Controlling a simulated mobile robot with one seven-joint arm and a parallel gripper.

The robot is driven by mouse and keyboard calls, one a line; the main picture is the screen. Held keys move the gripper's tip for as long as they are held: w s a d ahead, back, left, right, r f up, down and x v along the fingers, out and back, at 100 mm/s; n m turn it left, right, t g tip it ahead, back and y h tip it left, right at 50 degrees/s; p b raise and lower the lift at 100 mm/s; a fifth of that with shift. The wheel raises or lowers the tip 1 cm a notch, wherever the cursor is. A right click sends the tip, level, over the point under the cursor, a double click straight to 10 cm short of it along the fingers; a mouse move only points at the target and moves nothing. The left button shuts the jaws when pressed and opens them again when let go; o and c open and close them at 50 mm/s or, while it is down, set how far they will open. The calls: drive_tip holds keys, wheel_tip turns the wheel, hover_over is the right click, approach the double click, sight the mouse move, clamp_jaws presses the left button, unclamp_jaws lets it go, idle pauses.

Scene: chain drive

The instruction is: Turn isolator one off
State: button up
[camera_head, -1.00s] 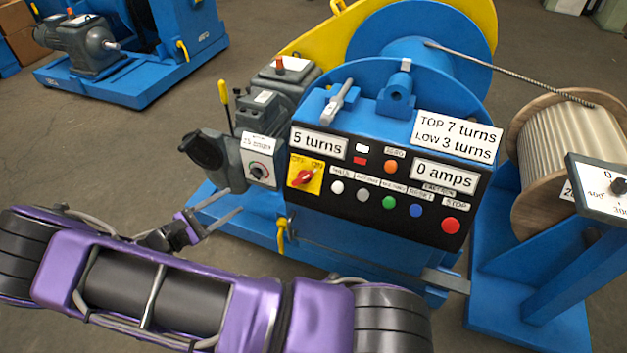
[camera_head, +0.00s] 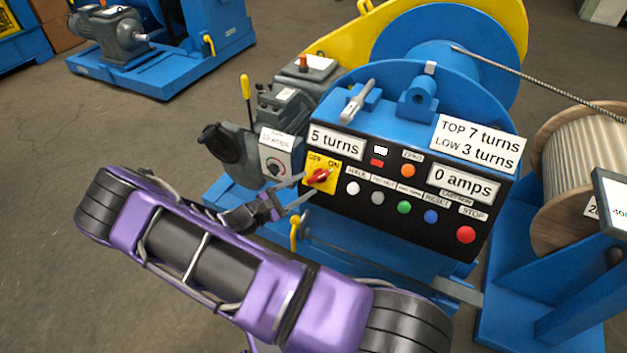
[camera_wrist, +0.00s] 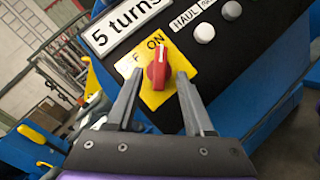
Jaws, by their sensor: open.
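The isolator is a red rotary knob (camera_head: 318,177) on a yellow plate (camera_head: 310,187) marked OFF and ON, at the left end of the black control panel. In the wrist view the red knob (camera_wrist: 158,68) stands between and just beyond my fingertips, with its pointer toward the ON side. My gripper (camera_head: 303,188) is open, its two fingers on either side of the knob's lower part. It also shows in the wrist view (camera_wrist: 158,82). I cannot tell whether either finger touches the knob. No number shows on the plate.
The black panel (camera_head: 340,215) carries several push buttons, including a red stop button (camera_head: 466,235), right of the knob. Displays read "5 turns" (camera_head: 335,142) and "0 amps" (camera_head: 463,184). A grey dial box (camera_head: 275,160) and yellow-handled lever (camera_head: 246,88) stand to the left.

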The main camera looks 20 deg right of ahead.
sight(315, 179)
drive_tip(key=shift+x, duration=1.9)
clamp_jaws()
